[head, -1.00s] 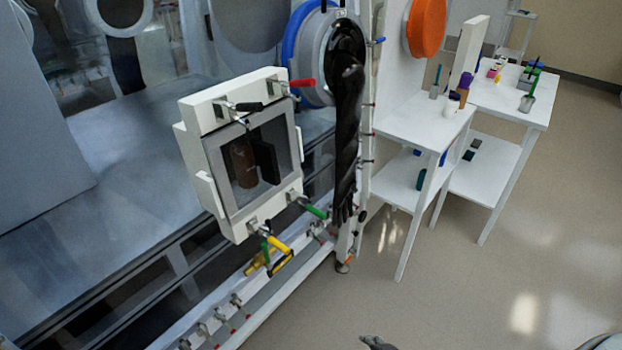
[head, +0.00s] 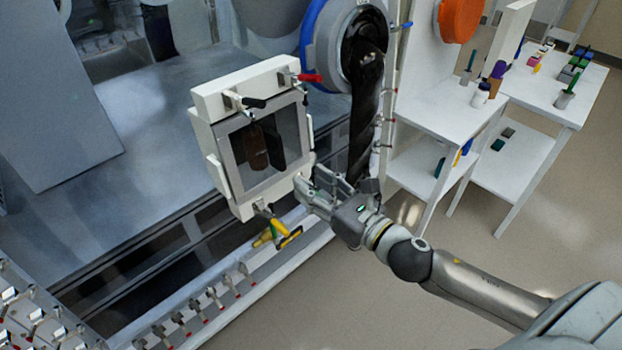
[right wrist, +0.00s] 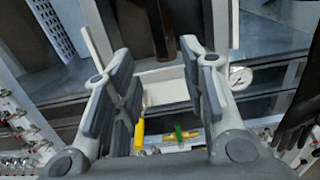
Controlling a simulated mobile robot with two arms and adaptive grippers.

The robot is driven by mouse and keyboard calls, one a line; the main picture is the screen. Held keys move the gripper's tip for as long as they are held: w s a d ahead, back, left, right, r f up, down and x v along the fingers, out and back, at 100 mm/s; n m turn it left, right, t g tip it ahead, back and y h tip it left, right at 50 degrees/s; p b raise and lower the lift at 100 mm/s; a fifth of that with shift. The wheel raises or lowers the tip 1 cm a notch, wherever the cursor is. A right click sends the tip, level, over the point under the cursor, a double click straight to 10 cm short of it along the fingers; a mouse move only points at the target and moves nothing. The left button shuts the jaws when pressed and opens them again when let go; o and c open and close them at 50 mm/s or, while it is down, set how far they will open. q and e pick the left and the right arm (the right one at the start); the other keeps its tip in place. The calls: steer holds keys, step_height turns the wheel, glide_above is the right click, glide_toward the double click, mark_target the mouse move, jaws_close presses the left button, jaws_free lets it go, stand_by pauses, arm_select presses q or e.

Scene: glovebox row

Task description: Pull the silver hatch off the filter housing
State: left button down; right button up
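The silver hatch (head: 229,163) is a grey frame around a dark window, seated on the front of the white filter housing (head: 208,100). A brown cylinder and a dark block show through the window. Clamps with a black handle (head: 253,102), a red handle (head: 309,77) and a yellow handle (head: 279,227) sit around the hatch; a green handle (right wrist: 179,132) shows in the right wrist view. My right gripper (head: 313,187) is at the housing's lower right corner, fingers apart and empty in the right wrist view (right wrist: 160,98). Contact cannot be told. My left gripper is out of view.
A black glove (head: 363,110) hangs from a round port right of the housing. White tables (head: 455,118) with bottles and small items stand at the right. A row of metal toggle clamps (head: 205,302) runs along the lower rail. Floor at the bottom right is clear.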

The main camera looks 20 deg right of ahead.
mark_target(283, 161)
steer(key=p+x, duration=0.3)
steer(key=x, duration=0.6)
steer(key=shift+w+r, duration=0.1)
steer(key=shift+w, duration=0.1)
steer(key=shift+w+a+p, duration=0.25)
steer(key=shift+w+p, duration=0.05)
steer(key=shift+w, duration=0.3)
jaws_close()
steer(key=c, duration=0.7)
jaws_free()
jaws_close()
